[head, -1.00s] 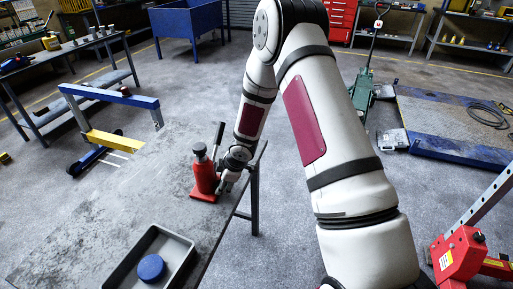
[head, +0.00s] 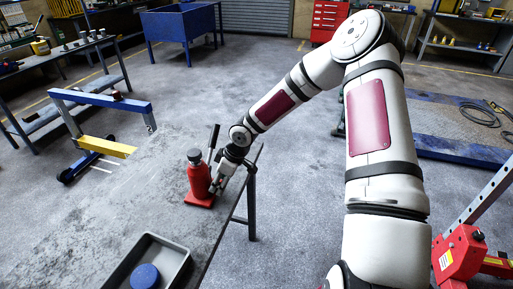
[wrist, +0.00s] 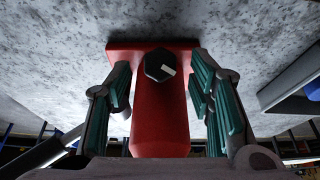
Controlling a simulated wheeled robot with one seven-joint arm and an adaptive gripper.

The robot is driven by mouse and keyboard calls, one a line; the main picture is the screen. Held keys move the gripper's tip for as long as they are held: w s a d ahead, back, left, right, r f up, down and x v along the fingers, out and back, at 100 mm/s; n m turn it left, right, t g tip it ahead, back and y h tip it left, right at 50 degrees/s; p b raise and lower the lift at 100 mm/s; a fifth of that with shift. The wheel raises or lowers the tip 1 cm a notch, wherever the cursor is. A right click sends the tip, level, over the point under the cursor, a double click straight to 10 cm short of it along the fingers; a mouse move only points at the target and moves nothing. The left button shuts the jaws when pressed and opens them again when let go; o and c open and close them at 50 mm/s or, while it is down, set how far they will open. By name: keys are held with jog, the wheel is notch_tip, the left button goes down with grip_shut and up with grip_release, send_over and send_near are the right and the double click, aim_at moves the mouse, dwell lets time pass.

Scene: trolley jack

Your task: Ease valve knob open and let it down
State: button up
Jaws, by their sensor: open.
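A red bottle jack (head: 198,180) with a dark top stands upright on the grey bench, near its far right edge. Its dark handle (head: 213,138) sticks up behind it. In the wrist view the jack's red body (wrist: 160,120) and base show, with the black six-sided valve knob (wrist: 159,65) facing me; it bears a pale mark. My gripper (head: 217,184) is at the jack's right side. In the wrist view its green-padded fingers (wrist: 161,75) are open, one on each side of the knob, with gaps to it. The knob is hidden in the head view.
A grey tray (head: 178,252) with a blue round thing (head: 146,276) in it stands at the bench's front. The bench (head: 120,200) is bare left of the jack. A blue and yellow frame (head: 105,120) stands beyond it. A red stand (head: 460,255) is at the lower right.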

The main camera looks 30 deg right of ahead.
jog(key=v, duration=1.2)
jog(key=s+r+m+g+h+b, duration=0.1)
jog(key=s+r+m+h, duration=0.3)
jog(key=s+r, duration=0.9)
jog(key=shift+s+d+r+m+h, duration=0.3)
jog(key=shift+d+m+h, duration=0.1)
jog(key=shift+h, duration=0.7)
jog(key=s+a+r+m+t+y, duration=0.1)
jog(key=s+a+r+m, duration=0.1)
jog(key=s+r, duration=0.2)
jog(key=s+a+r+m+t+y, duration=0.1)
jog(key=s+r, duration=0.3)
jog(key=s, duration=0.6)
jog(key=shift+a+r+m+t+y, duration=0.3)
jog(key=shift+a+m+t+y, duration=0.15)
jog(key=shift+a+m, duration=0.35)
